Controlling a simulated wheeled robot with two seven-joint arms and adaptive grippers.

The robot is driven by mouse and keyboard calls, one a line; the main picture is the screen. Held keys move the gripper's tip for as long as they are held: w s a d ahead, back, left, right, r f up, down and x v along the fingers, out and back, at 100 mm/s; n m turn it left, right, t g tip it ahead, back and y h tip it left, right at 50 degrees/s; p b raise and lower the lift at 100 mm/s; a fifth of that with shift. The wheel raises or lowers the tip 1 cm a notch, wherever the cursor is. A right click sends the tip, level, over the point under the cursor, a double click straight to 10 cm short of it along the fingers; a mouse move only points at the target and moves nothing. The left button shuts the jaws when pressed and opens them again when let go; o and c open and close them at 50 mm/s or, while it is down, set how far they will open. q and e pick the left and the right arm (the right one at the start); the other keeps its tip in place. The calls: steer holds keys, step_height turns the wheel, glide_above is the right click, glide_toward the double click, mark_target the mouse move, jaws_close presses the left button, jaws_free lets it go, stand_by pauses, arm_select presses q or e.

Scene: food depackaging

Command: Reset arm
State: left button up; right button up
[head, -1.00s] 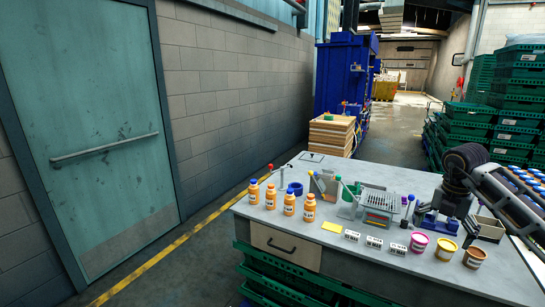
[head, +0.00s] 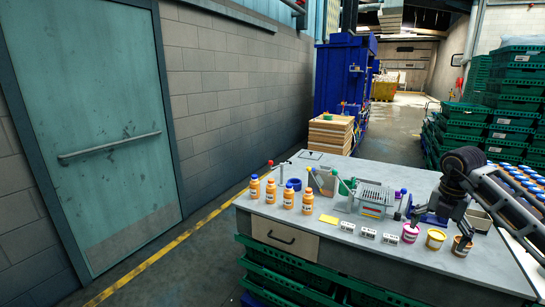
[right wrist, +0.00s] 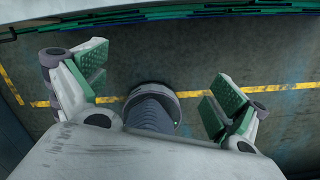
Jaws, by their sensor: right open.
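My right gripper (head: 437,232) comes in from the right in the head view, over the right part of the grey table (head: 385,255). Its dark fingers are spread and overlap the pink cup (head: 410,236) and the brown cup (head: 462,249). The yellow cup (head: 435,241) shows between them. Contact cannot be told. In the right wrist view the right gripper (right wrist: 152,98) is open, with green pads wide apart and nothing held. My left gripper is not in view.
Several orange bottles (head: 288,196) stand at the table's left. Stacked green crates (head: 510,110) stand behind right. The wrist view shows floor with a yellow line (right wrist: 290,105).

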steer(key=w+a+f+t+y, duration=0.1)
steer(key=w+a+f+y, duration=0.25)
steer(key=a+f, duration=0.35)
steer(key=w+a+f+t+y, duration=0.1)
steer(key=w+a+f+y, duration=0.1)
steer(key=a+f+y, duration=0.35)
steer(key=w+a+f+y, duration=0.2)
steer(key=a+f+y, duration=0.1)
steer(key=a+f, duration=0.45)
step_height(320, 180, down, 22)
steer(key=s+d+m+t+h, duration=0.1)
steer(key=d+m+t+h, duration=0.15)
steer(key=m+t, duration=0.8)
steer(key=s+d+f+m+g+h, duration=0.2)
steer(key=s+f+m+h, duration=0.25)
steer(key=s+f, duration=0.65)
steer(key=s+d+f+m+g+h, duration=0.25)
steer(key=s+f+m, duration=0.25)
steer(key=s+f, duration=0.7)
steer(key=s+a+f+m+g, duration=0.1)
steer(key=s+f, duration=0.4)
steer(key=s, duration=0.6)
steer(key=s+a+f+m+g+h, duration=0.1)
steer(key=s+f+g, duration=0.3)
steer(key=s, duration=0.6)
steer(key=s+a+f+m+g+h, duration=0.1)
steer(key=s+a+f+g, duration=0.2)
steer(key=s+f, duration=0.3)
steer(key=s, duration=0.5)
steer(key=shift+s, duration=0.35)
